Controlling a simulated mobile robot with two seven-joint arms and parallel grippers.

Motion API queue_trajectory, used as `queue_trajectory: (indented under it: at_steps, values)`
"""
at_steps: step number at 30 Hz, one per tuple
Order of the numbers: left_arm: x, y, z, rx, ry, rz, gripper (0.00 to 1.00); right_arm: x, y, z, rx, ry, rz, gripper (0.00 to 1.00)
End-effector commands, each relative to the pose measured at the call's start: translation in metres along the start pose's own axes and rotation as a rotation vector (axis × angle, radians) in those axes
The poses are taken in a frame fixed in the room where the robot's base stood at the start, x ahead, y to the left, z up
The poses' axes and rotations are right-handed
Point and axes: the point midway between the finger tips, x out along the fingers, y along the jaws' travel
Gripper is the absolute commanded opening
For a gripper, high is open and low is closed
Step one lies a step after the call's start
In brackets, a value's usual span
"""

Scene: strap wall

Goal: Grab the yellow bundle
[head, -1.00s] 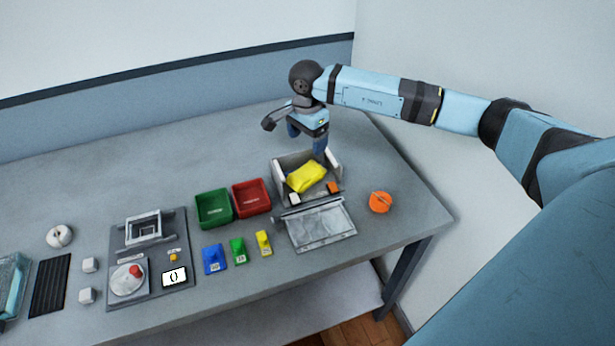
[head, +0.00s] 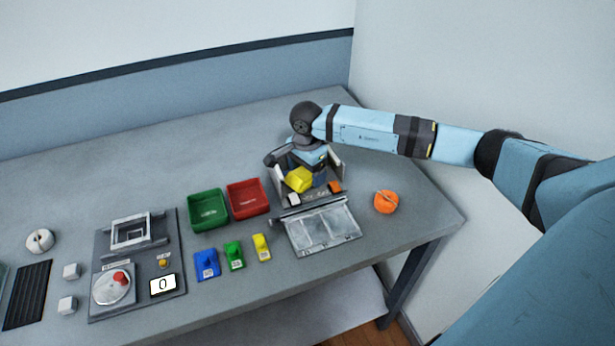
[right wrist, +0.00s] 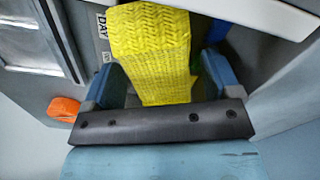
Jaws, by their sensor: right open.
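The yellow bundle (head: 298,180) is a woven yellow strap lying in a small grey box (head: 278,183) near the right end of the table. My right gripper (head: 312,172) is down at the box, just behind and over the bundle. In the right wrist view the bundle (right wrist: 150,50) lies between the two blue fingers of my right gripper (right wrist: 160,80). The jaws are apart, one finger on each side of it, and I cannot tell whether either touches it. My left gripper is not in view.
A grey clear-paned lid (head: 322,228) lies in front of the box. An orange round thing (head: 386,202) sits to its right. Red (head: 248,197) and green (head: 209,209) trays stand to its left, with small coloured blocks (head: 234,255) in front. The table behind is clear.

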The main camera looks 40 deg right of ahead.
Motion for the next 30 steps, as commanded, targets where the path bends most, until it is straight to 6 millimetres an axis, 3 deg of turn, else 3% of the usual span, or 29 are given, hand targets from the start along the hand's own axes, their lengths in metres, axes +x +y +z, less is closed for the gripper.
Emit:
queue_trajectory:
  at_steps: [2,9,11,20,23,30]
  values:
    - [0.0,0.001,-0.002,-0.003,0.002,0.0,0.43,-0.001,0.0,0.0,0.0,0.0,0.0,0.83]
    - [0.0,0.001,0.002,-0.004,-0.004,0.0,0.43,-0.001,0.0,0.0,0.0,0.0,0.0,0.29]
    - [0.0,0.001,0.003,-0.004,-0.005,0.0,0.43,-0.001,0.0,0.0,0.0,0.0,0.0,0.25]
    - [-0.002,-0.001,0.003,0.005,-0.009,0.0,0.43,-0.007,0.0,-0.001,0.001,0.0,0.0,0.25]
    - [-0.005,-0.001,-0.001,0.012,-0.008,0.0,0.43,-0.018,0.0,-0.001,0.001,0.001,-0.001,0.25]
    - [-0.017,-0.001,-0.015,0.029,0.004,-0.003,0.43,-0.065,-0.001,-0.001,0.001,0.001,-0.002,0.25]
